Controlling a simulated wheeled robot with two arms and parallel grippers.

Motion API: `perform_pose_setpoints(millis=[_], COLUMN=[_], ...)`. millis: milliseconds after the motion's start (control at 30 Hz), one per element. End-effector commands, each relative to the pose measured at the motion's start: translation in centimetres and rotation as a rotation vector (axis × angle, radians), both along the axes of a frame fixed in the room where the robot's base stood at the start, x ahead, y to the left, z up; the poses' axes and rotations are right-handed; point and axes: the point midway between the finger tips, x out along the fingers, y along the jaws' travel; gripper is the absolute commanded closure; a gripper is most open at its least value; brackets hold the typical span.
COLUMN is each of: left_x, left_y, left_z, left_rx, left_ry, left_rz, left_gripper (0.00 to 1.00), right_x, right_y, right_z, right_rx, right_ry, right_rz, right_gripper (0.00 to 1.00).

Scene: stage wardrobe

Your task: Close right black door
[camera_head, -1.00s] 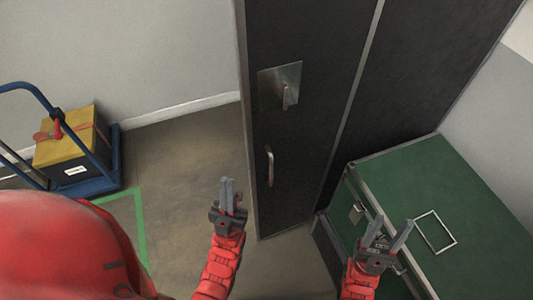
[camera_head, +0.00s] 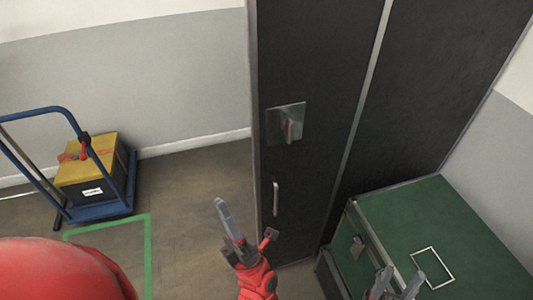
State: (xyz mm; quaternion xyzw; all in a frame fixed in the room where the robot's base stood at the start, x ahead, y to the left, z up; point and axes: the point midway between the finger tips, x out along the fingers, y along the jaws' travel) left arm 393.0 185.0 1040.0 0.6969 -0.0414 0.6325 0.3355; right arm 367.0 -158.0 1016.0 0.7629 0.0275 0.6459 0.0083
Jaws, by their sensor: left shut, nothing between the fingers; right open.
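A tall black door panel (camera_head: 315,75) stands in front of me, with a metal latch plate (camera_head: 285,122) and a slim vertical handle (camera_head: 276,198). A pale strip separates it from another black panel (camera_head: 435,80) on its right. I cannot tell from this angle how far the door stands open. My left gripper (camera_head: 223,212) is shut and empty, low and just left of the door's lower part, apart from the handle. My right gripper (camera_head: 398,282) is open and empty at the bottom edge, in front of the green chest; its wrist is out of frame.
A green chest (camera_head: 395,210) with a white rectangle outline stands at the right, close to the black panels. A blue trolley (camera_head: 105,208) carries a yellow-topped box (camera_head: 85,180) at the left. Bare floor (camera_head: 190,180) with a green line lies between trolley and door.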

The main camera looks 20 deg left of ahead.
Motion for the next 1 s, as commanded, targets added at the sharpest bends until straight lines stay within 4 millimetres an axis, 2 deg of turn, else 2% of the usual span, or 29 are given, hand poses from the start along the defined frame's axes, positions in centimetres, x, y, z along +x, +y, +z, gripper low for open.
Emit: perform_pose_setpoints(millis=[33, 100, 167, 267, 333, 400, 533, 600, 700, 867, 1000], left_x=[0.5, 1.5, 2.5, 4.6, 6.1, 7.4, 8.3, 8.4, 8.8, 10.6, 12.9], left_y=[0.1, 0.4, 0.5, -0.6, -2.3, -4.9, -9.0, -10.2, -10.5, -9.0, -7.2], left_z=[1.1, 1.5, 1.6, 1.1, 0.2, -1.0, -2.9, -3.5, -3.8, -3.6, -3.4], left_rx=[-0.094, -0.241, -0.387, -0.684, -0.932, -1.18, -1.502, -1.587, -1.63, -1.624, -1.62], left_ry=[-0.017, -0.04, -0.069, -0.129, -0.196, -0.267, -0.376, -0.408, -0.426, -0.43, -0.43], left_rz=[-0.087, -0.227, -0.358, -0.615, -0.804, -0.972, -1.145, -1.182, -1.198, -1.195, -1.194], left_gripper=[1.0, 1.0, 1.0, 1.0, 1.0, 1.0, 1.0, 1.0, 1.0, 1.0, 1.0], right_x=[0.0, 0.0, 0.0, 0.0, 0.0, 0.0, 0.0, 0.0, 0.0, 0.0, 0.0], right_y=[0.0, 0.0, 0.0, 0.0, 0.0, 0.0, 0.0, 0.0, 0.0, 0.0, 0.0], right_z=[1.1, 1.9, 2.8, 4.4, 5.6, 6.6, 7.5, 7.7, 7.9, 8.8, 10.1], right_rx=[0.0, 0.0, 0.0, 0.0, 0.0, 0.0, 0.0, 0.0, 0.0, 0.0, 0.0], right_ry=[0.0, 0.0, 0.0, 0.0, 0.0, 0.0, 0.0, 0.0, 0.0, 0.0, 0.0], right_rz=[0.0, 0.0, 0.0, 0.0, 0.0, 0.0, 0.0, 0.0, 0.0, 0.0, 0.0], right_gripper=[0.5, 0.5, 0.5, 0.5, 0.5, 0.5, 0.5, 0.5, 0.5, 0.5, 0.5])
